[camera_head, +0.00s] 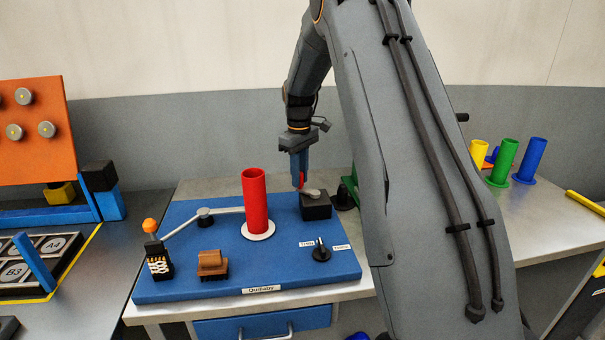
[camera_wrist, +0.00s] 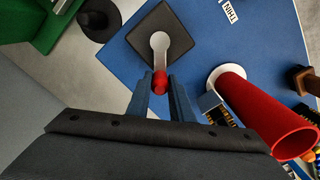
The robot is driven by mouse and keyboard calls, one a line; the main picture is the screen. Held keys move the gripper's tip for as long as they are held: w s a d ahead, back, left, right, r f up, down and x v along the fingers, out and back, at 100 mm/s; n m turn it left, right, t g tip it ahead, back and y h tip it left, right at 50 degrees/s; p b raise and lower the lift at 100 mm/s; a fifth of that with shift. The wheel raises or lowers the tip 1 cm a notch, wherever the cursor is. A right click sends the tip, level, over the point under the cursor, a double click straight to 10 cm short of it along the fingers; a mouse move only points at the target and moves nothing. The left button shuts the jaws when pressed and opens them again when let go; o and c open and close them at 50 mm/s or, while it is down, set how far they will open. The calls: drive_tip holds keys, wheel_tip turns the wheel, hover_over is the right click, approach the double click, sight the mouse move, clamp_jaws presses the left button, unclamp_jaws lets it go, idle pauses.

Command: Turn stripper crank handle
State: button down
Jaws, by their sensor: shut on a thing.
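The stripper crank is a grey lever with a red knob on a black block (camera_head: 316,208) at the back right of the blue board (camera_head: 200,285). In the wrist view the grey lever (camera_wrist: 160,48) runs from the dark block (camera_wrist: 178,30) to the red knob (camera_wrist: 160,81). My gripper (camera_head: 300,180) points down at the crank, its blue fingers on either side of the red knob (camera_head: 301,180). In the wrist view my gripper (camera_wrist: 160,92) is shut on the knob, with the fingers hiding its sides.
A tall red tube (camera_head: 255,200) on a white disc stands left of the crank. A black rotary knob (camera_head: 321,252) sits in front. A green object (camera_wrist: 52,22) and a black round piece (camera_wrist: 98,18) are close behind the board. A grey arm lever (camera_head: 185,225) lies at left.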

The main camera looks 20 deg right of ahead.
drive_tip(key=shift+s+a+r+n, duration=0.1)
drive_tip(key=shift+s+a+n, duration=0.2)
drive_tip(key=shift+n, duration=0.5)
drive_tip(key=c, duration=1.6)
unclamp_jaws()
drive_tip(key=shift+o, duration=0.2)
wheel_tip(320, 180, up, 8)
drive_tip(key=shift+f+b, duration=0.15)
drive_tip(key=shift+b, duration=0.85)
